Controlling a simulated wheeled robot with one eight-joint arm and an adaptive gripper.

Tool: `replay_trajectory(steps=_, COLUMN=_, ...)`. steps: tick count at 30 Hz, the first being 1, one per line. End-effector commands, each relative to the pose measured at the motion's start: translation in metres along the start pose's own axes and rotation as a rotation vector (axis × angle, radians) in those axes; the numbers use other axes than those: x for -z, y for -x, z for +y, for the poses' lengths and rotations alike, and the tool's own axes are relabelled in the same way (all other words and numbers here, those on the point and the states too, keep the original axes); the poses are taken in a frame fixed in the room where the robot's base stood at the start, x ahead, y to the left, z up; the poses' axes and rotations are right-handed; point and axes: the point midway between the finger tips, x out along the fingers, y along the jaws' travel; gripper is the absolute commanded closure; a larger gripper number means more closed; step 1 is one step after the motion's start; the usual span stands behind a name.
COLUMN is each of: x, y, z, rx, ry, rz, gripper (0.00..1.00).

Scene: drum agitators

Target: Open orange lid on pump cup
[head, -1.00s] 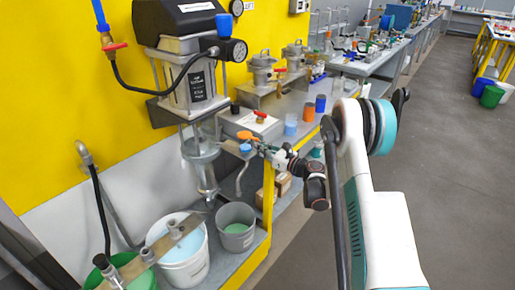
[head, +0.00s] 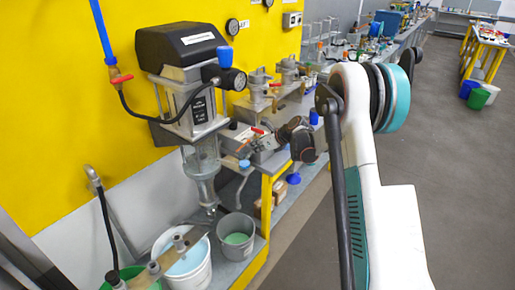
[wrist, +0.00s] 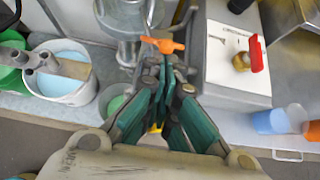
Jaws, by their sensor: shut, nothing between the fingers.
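An orange lid-like piece (wrist: 163,44) with a narrow handle shape shows in the wrist view, just beyond my fingertips. My gripper (wrist: 167,66) is shut and empty, its green fingers together just below the orange piece in the picture. I cannot tell whether they touch it.
White (head: 186,262) and grey buckets (head: 236,236) stand below.

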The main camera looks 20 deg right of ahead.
Motion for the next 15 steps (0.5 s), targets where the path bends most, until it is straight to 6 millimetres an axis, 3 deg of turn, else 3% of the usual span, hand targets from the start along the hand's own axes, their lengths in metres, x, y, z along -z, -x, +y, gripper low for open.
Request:
replay_trajectory(steps=1, x=-0.012, y=0.003, z=0.001, rx=-0.003, ry=0.003, rz=0.045, gripper=1.0)
replay_trajectory(steps=15, x=-0.054, y=-0.008, z=0.001, rx=-0.001, ry=0.002, rz=0.457, gripper=1.0)
